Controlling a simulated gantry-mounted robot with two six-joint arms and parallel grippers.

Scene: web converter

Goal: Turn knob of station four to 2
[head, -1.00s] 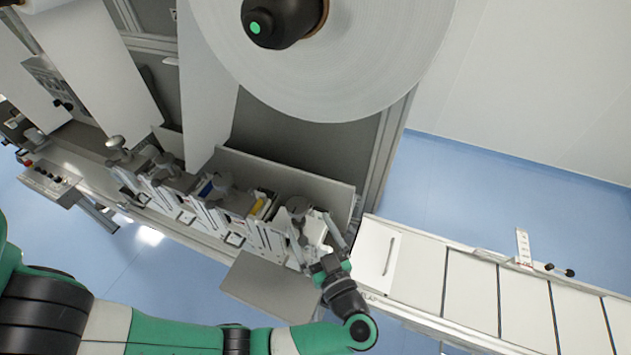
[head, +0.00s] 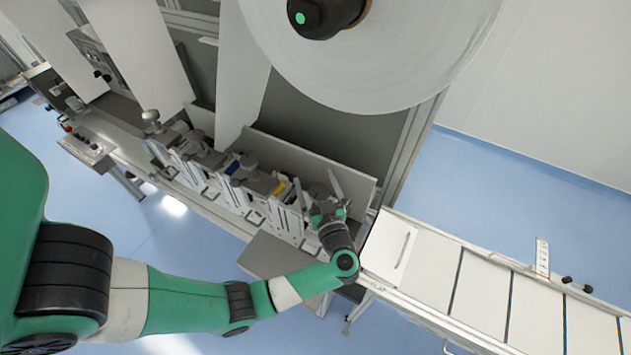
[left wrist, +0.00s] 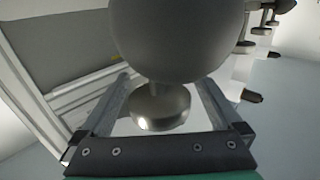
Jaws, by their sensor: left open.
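A row of stations with grey round tops runs along the machine front in the head view. My left gripper (head: 316,186) is open over the rightmost station, its two fingers spread on either side of a grey round top (head: 318,191). In the left wrist view a large dark grey rounded body (left wrist: 180,35) fills the top centre, with a smaller metallic knob (left wrist: 160,106) below it between the open fingers (left wrist: 165,80). Neither finger clearly touches it. No station number or dial marking is readable. My right gripper is not in view.
A large white roll (head: 370,60) hangs above the stations. A white conveyor (head: 490,285) runs off to the right, and a grey plate (head: 275,258) juts out in front. Other station tops (head: 200,142) stand close together to the left. Blue floor lies in front.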

